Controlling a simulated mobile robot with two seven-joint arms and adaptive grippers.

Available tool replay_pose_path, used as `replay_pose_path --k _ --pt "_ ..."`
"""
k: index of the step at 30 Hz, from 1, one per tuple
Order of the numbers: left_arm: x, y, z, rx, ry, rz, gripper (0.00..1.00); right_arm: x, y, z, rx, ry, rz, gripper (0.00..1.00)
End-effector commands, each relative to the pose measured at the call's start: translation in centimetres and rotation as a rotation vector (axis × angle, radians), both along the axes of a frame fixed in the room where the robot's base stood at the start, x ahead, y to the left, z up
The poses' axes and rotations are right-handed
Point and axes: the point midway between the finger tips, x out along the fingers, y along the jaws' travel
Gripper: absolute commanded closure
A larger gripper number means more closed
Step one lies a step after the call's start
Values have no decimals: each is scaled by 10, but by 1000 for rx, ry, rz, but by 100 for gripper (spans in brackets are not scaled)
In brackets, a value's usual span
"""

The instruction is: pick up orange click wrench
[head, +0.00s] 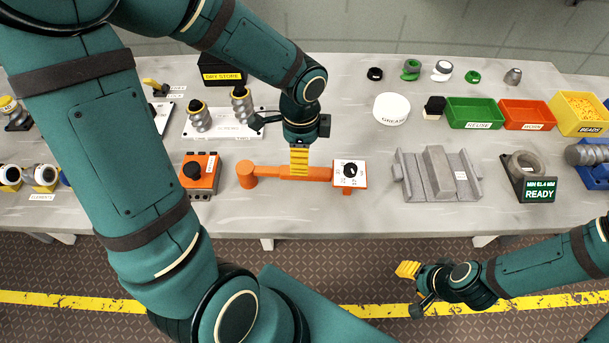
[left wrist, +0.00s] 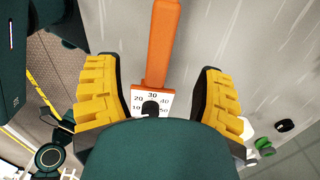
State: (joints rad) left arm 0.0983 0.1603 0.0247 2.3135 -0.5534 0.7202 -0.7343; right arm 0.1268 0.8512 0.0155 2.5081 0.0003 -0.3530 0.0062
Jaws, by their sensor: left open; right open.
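The orange click wrench (head: 270,171) lies on the grey table, with its knob end at the left and a white dial plate (head: 350,173) at the right. My left gripper (head: 299,172) points down over the wrench's bar, just left of the dial. In the left wrist view the orange bar of the wrench (left wrist: 161,45) runs between the two yellow fingers, with gaps on both sides; the numbered dial is partly hidden by the gripper body. My left gripper is open. My right gripper (head: 407,270) is open and empty over the floor, in front of the table.
An orange box with a black knob (head: 199,176) stands left of the wrench, and a grey block fixture (head: 438,174) stands to its right. Behind are a screws tray (head: 224,131), a white grease tub (head: 392,109) and a green bin (head: 474,112).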

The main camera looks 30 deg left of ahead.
Motion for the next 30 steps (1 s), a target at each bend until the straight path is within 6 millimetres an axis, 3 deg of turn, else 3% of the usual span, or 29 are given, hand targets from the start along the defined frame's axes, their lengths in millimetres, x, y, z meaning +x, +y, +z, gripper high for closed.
replay_pose_path --k 3,14,22,30 --pt "0 0 -22 0 3 1 31 -2 0 -8 2 5 3 53" --pt "0 0 -45 -1 2 2 31 -3 0 -15 2 7 6 53" --pt "0 -1 -84 -1 3 1 31 -1 0 -31 1 0 5 53" --pt "1 0 -87 -1 0 1 31 0 0 -31 1 -1 4 53"
